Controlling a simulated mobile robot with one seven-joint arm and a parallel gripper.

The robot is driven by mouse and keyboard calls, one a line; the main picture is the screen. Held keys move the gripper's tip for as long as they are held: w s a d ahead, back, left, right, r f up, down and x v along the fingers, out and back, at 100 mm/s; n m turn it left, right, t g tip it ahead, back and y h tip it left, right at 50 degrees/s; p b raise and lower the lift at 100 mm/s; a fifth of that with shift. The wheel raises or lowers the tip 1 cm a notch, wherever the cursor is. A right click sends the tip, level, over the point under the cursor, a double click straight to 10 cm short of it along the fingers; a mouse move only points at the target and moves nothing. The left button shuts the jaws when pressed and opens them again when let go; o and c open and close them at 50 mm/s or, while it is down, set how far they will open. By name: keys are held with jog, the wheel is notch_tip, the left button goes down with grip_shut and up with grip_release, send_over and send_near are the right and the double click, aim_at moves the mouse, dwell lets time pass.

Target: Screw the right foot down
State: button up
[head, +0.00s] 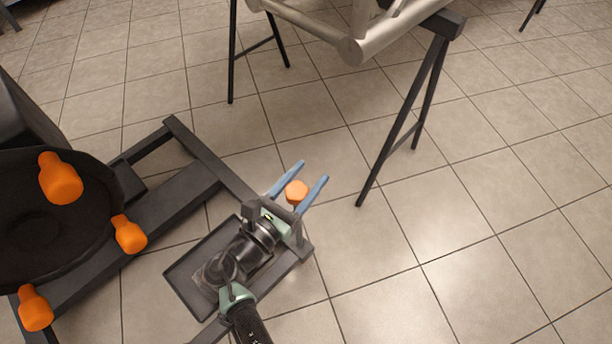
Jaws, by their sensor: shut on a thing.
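My gripper (313,171) has two blue fingers and reaches over the right corner of a dark frame (215,168) on the floor. It is shut on an orange six-sided knob (296,191), which sits between the fingers, short of their tips. A short dark upright (299,232) stands at this right corner of the frame, close to the knob. How the knob joins the upright, and any foot under it, is hidden by my gripper and the viewing angle.
A dark round body (75,235) with several orange knob-shaped parts (61,180) stands on the frame at left. A shallow dark tray (190,262) lies beneath my arm. A pale metal truss (375,38) rests on black trestles (405,120) behind. The tiled floor at right is clear.

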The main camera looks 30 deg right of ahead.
jog(key=shift+s+d+m+g+h, duration=0.1)
jog(key=shift+s+m+g+h, duration=0.2)
jog(key=shift+m+g, duration=0.75)
jog(key=shift+s+d+m+g+h, duration=0.15)
jog(key=shift+m+g+h, duration=0.4)
jog(key=shift+g, duration=0.95)
jog(key=shift+s+a+m+g+h, duration=0.1)
jog(key=shift+s+m+g+h, duration=0.15)
jog(key=shift+m+g, duration=0.85)
jog(key=o, duration=1.4)
jog(key=shift+c, duration=0.2)
jog(key=shift+w, duration=0.1)
jog(key=shift+a, duration=0.45)
jog(key=s+a+p, duration=0.1)
jog(key=a, duration=1.1)
jog(key=shift+p, duration=0.3)
